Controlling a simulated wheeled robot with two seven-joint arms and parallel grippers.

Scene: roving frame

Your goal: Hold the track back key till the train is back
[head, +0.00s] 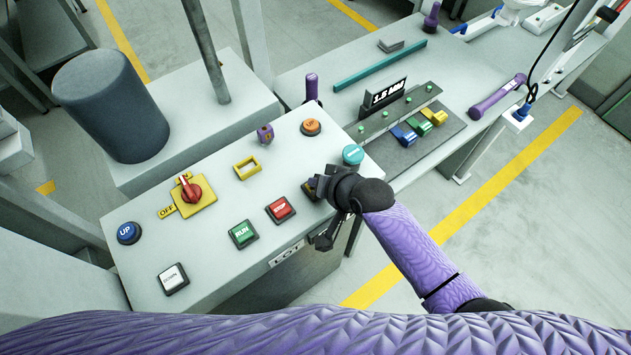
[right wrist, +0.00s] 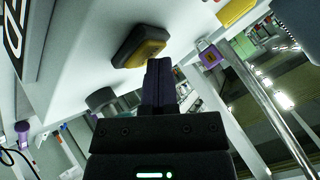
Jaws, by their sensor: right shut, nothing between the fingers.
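A dark square key with a yellow face (right wrist: 140,47) shows in the right wrist view, on the pale panel just beyond my right gripper's fingertips (right wrist: 160,65). In the head view this key (head: 309,190) is partly covered by my right gripper (head: 322,186), and no label on it can be read. My right gripper is shut and empty, its tips close to the key; I cannot tell whether they touch or press it. I cannot pick out a train for certain; blue, green and yellow blocks (head: 404,136) stand in a row on a dark mat. My left gripper is not in view.
The panel (head: 220,205) also bears a green RUN key (head: 242,234), a red key (head: 280,209), a teal round button (head: 352,154), an orange round button (head: 311,126) and a red rotary switch (head: 191,190). A dark grey cylinder (head: 110,105) stands behind it.

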